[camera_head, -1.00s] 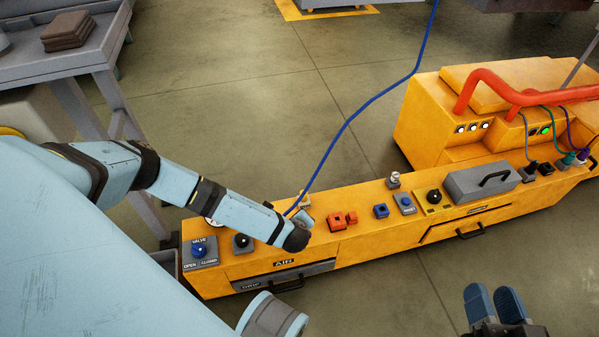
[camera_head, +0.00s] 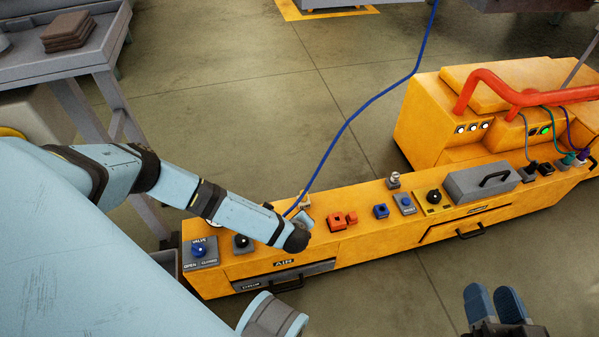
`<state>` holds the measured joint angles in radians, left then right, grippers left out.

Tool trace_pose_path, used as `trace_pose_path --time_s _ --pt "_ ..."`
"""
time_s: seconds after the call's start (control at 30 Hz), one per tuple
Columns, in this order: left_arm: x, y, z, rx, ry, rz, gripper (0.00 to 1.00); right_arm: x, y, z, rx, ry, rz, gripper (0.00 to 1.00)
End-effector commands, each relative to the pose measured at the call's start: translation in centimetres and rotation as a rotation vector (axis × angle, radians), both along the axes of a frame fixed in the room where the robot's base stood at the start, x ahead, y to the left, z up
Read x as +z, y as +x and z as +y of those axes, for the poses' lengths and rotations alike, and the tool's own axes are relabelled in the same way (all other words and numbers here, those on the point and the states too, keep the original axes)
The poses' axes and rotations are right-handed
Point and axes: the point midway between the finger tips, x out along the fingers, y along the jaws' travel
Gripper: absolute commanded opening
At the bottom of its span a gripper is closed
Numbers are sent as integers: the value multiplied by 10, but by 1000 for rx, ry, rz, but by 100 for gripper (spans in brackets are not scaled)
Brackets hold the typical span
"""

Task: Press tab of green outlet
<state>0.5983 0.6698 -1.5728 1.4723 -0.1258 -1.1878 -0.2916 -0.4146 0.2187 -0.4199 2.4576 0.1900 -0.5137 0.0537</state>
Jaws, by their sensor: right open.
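A small green connector (camera_head: 568,159) with a thin cable stands at the right end of the yellow console (camera_head: 380,225); it seems to be the green outlet, but its tab is too small to tell. A purple connector (camera_head: 582,153) is beside it on the right. My right gripper (camera_head: 493,298) is at the bottom right, with two blue fingers apart and nothing between them. It is in front of the console, well apart from the green connector. My left arm reaches over the console's left part; its gripper fingers are hidden or unclear near the blue cable.
A grey box with a black handle (camera_head: 482,181) stands left of the connectors. A thick red pipe (camera_head: 530,97) runs above them. Several knobs and red and blue blocks (camera_head: 342,220) line the console top. The floor before the console is clear.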

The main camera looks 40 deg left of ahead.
Motion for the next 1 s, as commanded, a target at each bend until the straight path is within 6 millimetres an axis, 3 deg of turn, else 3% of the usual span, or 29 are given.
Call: trace_pose_path --time_s 1.0 --pt "-10 0 0 1 0 1 0 -1 0 0 0 0 0 43"
